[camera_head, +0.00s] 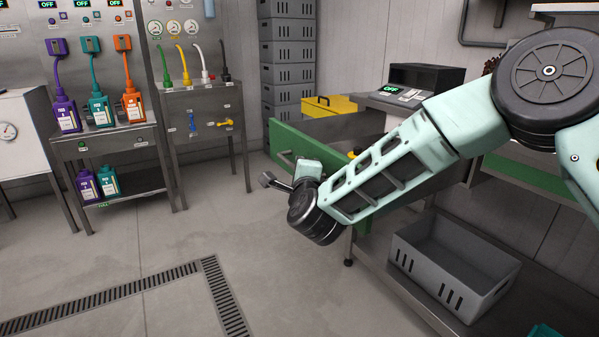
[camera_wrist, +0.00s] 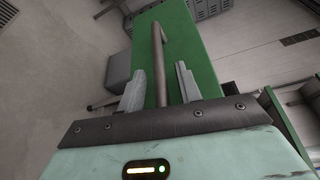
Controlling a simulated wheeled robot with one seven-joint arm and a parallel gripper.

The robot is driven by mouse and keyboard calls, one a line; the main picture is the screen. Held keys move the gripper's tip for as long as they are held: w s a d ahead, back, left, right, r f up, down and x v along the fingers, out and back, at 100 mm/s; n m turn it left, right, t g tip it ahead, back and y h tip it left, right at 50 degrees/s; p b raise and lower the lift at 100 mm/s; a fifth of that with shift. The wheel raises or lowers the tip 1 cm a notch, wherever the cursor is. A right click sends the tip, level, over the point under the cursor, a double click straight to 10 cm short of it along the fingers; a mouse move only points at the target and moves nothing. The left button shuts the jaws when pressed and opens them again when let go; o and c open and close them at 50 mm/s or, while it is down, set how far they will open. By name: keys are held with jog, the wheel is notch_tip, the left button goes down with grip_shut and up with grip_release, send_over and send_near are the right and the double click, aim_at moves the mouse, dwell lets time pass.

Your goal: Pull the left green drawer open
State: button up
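The left green drawer's front (camera_head: 290,146) shows in the camera_head view, partly behind my arm. It stands out from the bench, with a grey side wall (camera_head: 345,127) behind it, so the drawer looks partly open. In the camera_wrist view the green front (camera_wrist: 192,42) fills the middle. Its grey bar handle (camera_wrist: 158,62) runs between my two fingers. My gripper (camera_wrist: 158,80) is open, with a visible gap on each side of the bar. In the camera_head view my gripper (camera_head: 268,181) is beside the drawer front; contact cannot be told there.
A second green drawer front (camera_head: 530,177) is at the right, partly behind my arm. A grey crate (camera_head: 470,287) sits on the lower shelf. A bottle stand (camera_head: 110,140) is at the left. The floor (camera_head: 190,235) in front is clear, with a drain grate (camera_head: 226,300).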

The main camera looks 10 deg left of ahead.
jog(key=shift+s, duration=0.1)
jog(key=p+v, duration=0.2)
jog(key=v, duration=1.5)
jog(key=shift+s, duration=0.15)
jog(key=shift+f, duration=0.1)
